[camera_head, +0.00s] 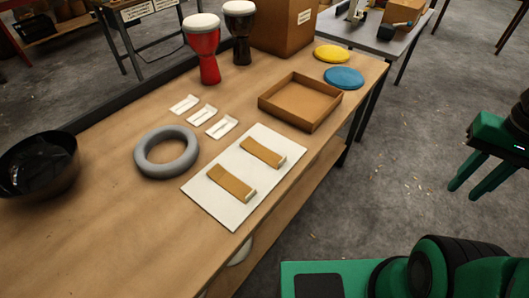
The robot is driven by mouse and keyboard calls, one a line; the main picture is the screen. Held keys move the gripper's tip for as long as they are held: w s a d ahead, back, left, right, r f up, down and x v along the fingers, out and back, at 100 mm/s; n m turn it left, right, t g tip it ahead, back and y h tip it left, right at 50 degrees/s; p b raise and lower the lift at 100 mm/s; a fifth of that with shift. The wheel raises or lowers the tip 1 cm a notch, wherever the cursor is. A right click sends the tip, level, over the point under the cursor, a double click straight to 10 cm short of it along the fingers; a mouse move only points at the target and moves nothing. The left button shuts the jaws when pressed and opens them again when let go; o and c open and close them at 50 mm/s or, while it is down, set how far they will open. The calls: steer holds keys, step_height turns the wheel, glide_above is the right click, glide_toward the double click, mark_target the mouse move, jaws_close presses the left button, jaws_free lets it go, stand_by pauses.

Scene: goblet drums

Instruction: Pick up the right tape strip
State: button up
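Two tan tape strips lie flat and apart on a white sheet (235,218) on the wooden table. The right tape strip (262,152) lies on the upper right part of the sheet. The left tape strip (231,183) lies on the lower left part. Each has a pale end at its right. My green gripper (471,183) is at the right edge of the view, over the floor and well to the right of the table. Its two fingers are apart with nothing between them. Part of my arm is cut off by the frame.
A shallow brown tray (300,119) stands just behind the sheet. A grey ring (166,170), several small white pieces (222,127) and a black bowl (40,182) are to its left. Red (204,50) and black drums (240,30), plus yellow (332,53) and blue discs (344,77), stand farther back.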

steer(key=w+a+r, duration=0.1)
steer(key=w+a, duration=0.6)
steer(key=w, duration=0.3)
steer(key=m, duration=0.1)
glide_above(273, 159)
steer(key=s+d, duration=0.2)
steer(key=d, duration=0.1)
step_height(273, 159, down, 10)
steer(key=shift+s+r, duration=0.15)
steer(key=shift+r, duration=0.05)
steer(key=shift+w+a+f, duration=0.1)
steer(key=shift+w+f, duration=0.05)
steer(key=shift+f, duration=1.35)
steer(key=shift+w+a+f, duration=0.1)
steer(key=shift+f, duration=1.35)
jaws_close()
